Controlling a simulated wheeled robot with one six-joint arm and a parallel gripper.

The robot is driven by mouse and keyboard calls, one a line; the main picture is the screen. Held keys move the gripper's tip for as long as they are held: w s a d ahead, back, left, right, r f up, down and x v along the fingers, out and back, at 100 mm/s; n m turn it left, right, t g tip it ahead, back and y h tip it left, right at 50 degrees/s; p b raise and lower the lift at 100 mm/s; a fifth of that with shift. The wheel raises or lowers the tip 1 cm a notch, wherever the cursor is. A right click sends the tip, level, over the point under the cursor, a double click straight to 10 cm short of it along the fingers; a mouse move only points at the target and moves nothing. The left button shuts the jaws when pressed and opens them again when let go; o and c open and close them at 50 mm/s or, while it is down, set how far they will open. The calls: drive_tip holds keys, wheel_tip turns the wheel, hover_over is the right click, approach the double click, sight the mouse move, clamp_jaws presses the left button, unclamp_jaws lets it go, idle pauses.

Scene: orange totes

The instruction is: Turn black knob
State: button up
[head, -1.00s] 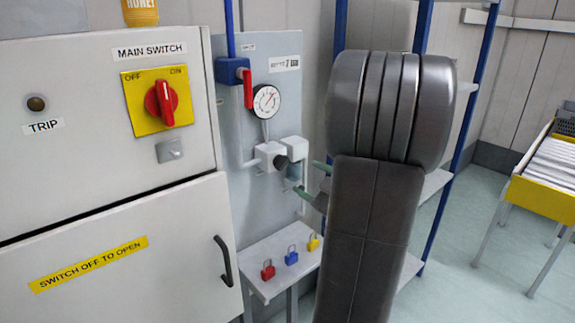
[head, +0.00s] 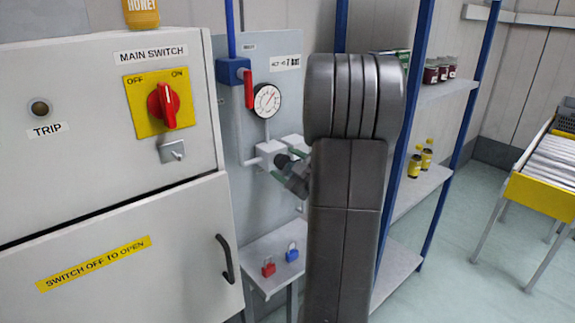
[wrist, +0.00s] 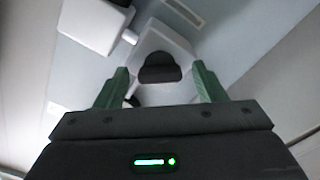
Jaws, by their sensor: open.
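The black knob (wrist: 160,68) sits on a white valve body (wrist: 170,42) in the wrist view, between and just beyond my two green fingertips. In the head view the knob (head: 283,161) shows small on the pipework of the grey panel, below the gauge. My gripper (wrist: 160,85) is open, with one finger on each side of the knob and a gap to each. In the head view my gripper (head: 285,174) is right at the knob, partly hidden by my arm. Whether a finger touches the knob cannot be told.
A pressure gauge (head: 267,101) and a red lever (head: 248,88) are above the knob. A white cabinet with a red main switch (head: 163,104) stands to the left. A small shelf (head: 262,250) with red and blue padlocks is below. Shelving (head: 425,190) stands behind my arm.

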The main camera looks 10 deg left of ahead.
drive_tip(key=c, duration=1)
drive_tip(key=shift+m, duration=1.2)
drive_tip(key=o, duration=1)
drive_tip(key=shift+s+d, duration=0.1)
drive_tip(key=shift+d, duration=0.05)
drive_tip(key=b+v, duration=0.2)
drive_tip(key=v, duration=1.1)
drive_tip(key=shift+s+d+b, duration=0.2)
drive_tip(key=shift+b, duration=0.1)
drive_tip(key=shift+a, duration=0.1)
drive_tip(key=p+x, duration=0.2)
drive_tip(key=x, duration=1.1)
drive_tip(key=shift+w+a, duration=0.25)
drive_tip(key=shift+w, duration=0.05)
